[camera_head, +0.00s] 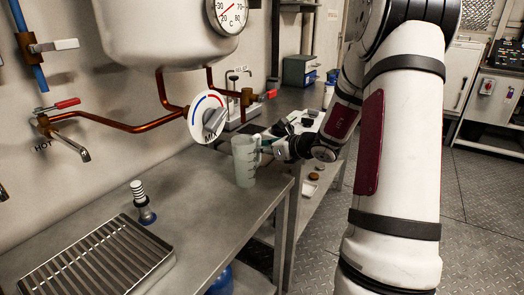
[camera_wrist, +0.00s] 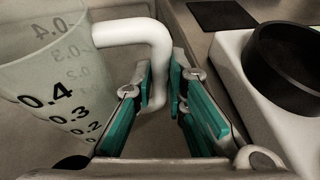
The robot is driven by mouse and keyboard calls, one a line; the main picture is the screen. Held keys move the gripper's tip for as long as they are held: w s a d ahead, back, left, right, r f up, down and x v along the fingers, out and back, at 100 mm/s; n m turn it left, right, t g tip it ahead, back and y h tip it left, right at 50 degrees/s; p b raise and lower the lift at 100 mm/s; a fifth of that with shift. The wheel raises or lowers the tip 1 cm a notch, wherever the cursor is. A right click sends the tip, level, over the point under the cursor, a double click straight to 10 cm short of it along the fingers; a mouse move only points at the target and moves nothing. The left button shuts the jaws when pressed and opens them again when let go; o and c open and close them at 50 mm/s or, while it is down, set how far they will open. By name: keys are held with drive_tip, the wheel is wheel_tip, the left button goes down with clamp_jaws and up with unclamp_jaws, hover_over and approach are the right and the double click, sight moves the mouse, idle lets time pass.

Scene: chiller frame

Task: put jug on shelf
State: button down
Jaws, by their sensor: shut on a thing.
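The jug (camera_head: 245,162) is a translucent pale measuring jug with a white handle. In the head view it is upright at the counter's front edge, below the mixing dial; I cannot tell whether it touches the counter. In the wrist view the jug (camera_wrist: 55,75) fills the left side and shows black volume marks. My gripper (camera_head: 266,148) is at the jug's right side. Its green-padded fingers (camera_wrist: 160,95) are shut on the jug's white handle (camera_wrist: 155,40). The fingertips are partly hidden by the arm in the head view. I cannot tell which surface is the shelf.
A metal drain rack (camera_head: 95,262) and a small striped-top bottle (camera_head: 142,203) are on the counter (camera_head: 200,185) at left. A white tank (camera_head: 165,30) with copper pipes and a mixing dial (camera_head: 207,117) hangs above. A black round container (camera_wrist: 290,55) is right of my gripper.

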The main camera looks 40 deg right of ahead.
drive_tip(key=shift+f, duration=0.1)
drive_tip(key=c, duration=1.6)
unclamp_jaws()
drive_tip(key=shift+r, duration=0.2)
drive_tip(key=shift+s+d+r, duration=0.1)
drive_tip(key=shift+s+r, duration=0.05)
drive_tip(key=shift+s, duration=0.15)
drive_tip(key=p+v, duration=0.2)
drive_tip(key=v, duration=0.9)
drive_tip(key=shift+s+p, duration=0.15)
drive_tip(key=shift+p, duration=0.25)
